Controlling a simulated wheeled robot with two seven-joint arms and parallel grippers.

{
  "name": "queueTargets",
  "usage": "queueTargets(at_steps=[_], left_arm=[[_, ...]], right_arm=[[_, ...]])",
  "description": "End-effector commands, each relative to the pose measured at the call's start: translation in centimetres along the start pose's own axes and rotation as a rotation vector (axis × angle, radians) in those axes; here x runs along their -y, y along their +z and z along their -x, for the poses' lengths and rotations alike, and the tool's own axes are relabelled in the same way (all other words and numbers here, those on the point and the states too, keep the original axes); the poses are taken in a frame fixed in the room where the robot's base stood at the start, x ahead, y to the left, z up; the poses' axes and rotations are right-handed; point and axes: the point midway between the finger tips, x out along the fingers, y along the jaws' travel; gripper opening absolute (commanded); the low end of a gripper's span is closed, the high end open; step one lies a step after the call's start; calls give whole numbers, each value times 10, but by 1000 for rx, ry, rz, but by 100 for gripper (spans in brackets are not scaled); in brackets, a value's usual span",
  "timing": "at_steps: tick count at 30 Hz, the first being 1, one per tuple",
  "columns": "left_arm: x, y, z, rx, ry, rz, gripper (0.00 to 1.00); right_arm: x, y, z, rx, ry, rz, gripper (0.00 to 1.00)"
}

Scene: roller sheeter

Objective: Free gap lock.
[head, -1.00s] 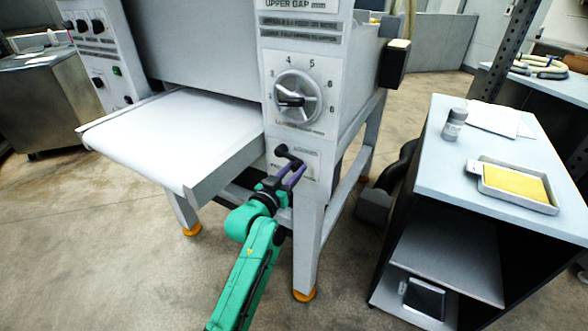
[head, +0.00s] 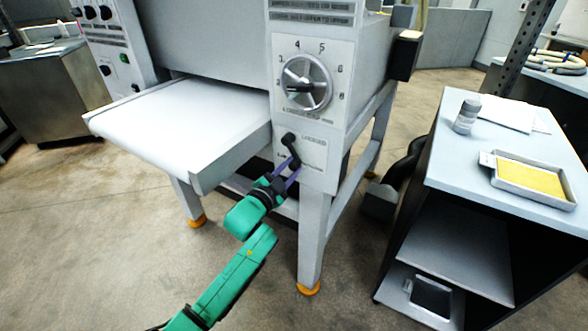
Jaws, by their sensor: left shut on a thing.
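The gap lock is a short black lever (head: 292,151) on the white front panel, below the round gap dial (head: 306,84). It points down and slightly right from its round pivot. My left gripper (head: 291,170) has purple fingers and is shut on the lower end of the lever. The fingers partly hide that end and the small printing beside it. The dial's dark pointer lies roughly level, toward the left. My right gripper is not in view.
The white sheeter table (head: 185,120) juts out left of the panel, above my left forearm. A machine leg (head: 313,240) stands right of my gripper. A side cart (head: 450,160) at right holds a jar (head: 467,116) and a yellow-filled tray (head: 530,180).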

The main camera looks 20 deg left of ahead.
Motion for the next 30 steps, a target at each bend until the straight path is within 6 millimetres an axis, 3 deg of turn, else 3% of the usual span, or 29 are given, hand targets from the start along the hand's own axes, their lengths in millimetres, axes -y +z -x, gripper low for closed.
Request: queueTargets(at_steps=[20,21,23,30], left_arm=[[0,6,0,4,3,-73,0],[0,6,0,5,3,-73,45],[0,6,0,4,3,-72,64],[1,5,0,2,1,-71,64]], right_arm=[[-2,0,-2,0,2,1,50],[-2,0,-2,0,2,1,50],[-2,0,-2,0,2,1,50],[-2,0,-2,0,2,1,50]])
